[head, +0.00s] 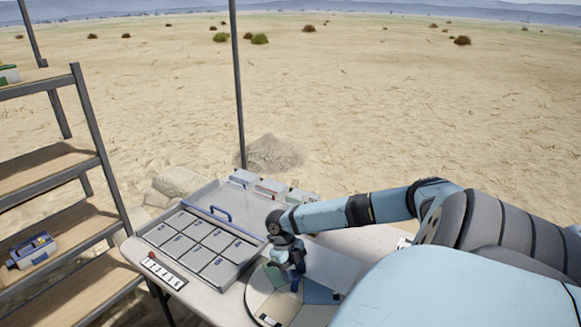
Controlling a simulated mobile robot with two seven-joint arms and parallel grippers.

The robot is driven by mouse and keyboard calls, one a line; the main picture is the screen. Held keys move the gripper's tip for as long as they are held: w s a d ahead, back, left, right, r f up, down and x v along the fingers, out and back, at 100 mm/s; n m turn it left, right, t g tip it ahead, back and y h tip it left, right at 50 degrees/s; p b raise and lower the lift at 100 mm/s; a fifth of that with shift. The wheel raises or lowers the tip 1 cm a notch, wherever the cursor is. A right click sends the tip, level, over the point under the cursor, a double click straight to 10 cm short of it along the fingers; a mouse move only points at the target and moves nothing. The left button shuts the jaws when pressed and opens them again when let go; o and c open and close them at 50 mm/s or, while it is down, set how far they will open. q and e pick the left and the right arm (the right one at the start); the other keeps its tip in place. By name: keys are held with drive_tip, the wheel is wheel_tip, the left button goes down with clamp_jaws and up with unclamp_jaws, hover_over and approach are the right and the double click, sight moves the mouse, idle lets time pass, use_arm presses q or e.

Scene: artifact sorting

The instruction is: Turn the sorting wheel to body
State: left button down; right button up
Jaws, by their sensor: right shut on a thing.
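The sorting wheel (258,293) is a round disc with pale, tan and teal sectors, lying on the table at the bottom middle. My right gripper (293,284) points down over the wheel and is shut on a part of it, which looks like a dark blue piece standing up from the disc. The fingers and wrist hide most of that piece. The sector labels are too small to read. My left gripper is not in view.
A numbered strip (163,271) lies at the table's left edge. Small boxes (271,188) line the back. A shelf rack (97,160) and a pole (238,85) stand nearby.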

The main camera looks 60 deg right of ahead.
idle(0.3)
drive_tip(key=o, duration=1.3)
drive_tip(key=shift+c, duration=0.2)
drive_tip(key=shift+r, duration=0.2)
drive_tip(key=v, duration=1.3)
drive_tip(key=shift+w+b, duration=0.15)
drive_tip(key=shift+b, duration=0.2)
drive_tip(key=shift+r, duration=0.1)
